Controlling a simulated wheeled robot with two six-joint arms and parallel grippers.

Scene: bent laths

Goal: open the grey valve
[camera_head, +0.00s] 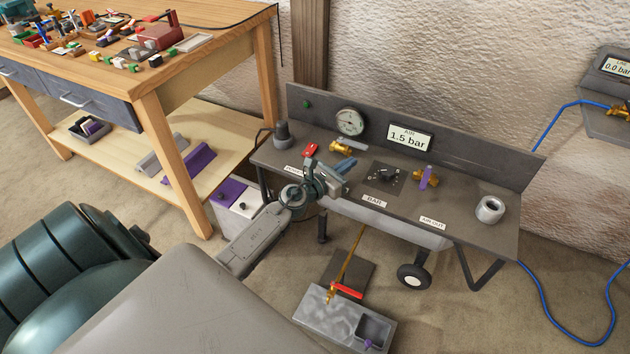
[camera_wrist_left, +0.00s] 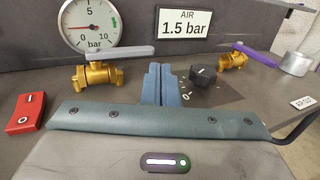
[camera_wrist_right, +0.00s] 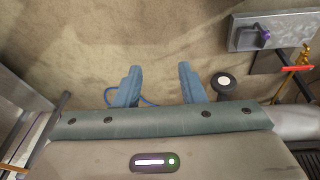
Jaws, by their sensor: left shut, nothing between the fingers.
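The grey valve (camera_head: 340,147) has a brass body and a grey lever, and sits on the bench top below the round gauge. In the left wrist view its grey lever (camera_wrist_left: 112,51) lies level above the brass body (camera_wrist_left: 97,75), roughly along it. My left gripper (camera_head: 343,164) is shut and empty, in front of the valve and slightly to its right. My right gripper (camera_wrist_right: 158,85) is open and empty over the floor.
A black knob (camera_head: 386,174) and a purple-levered brass valve (camera_head: 427,177) stand to the right on the bench. A red switch (camera_head: 310,150) is to the left. The air display (camera_head: 408,137) reads 1.5 bar. A red-levered valve (camera_head: 347,290) is low in front.

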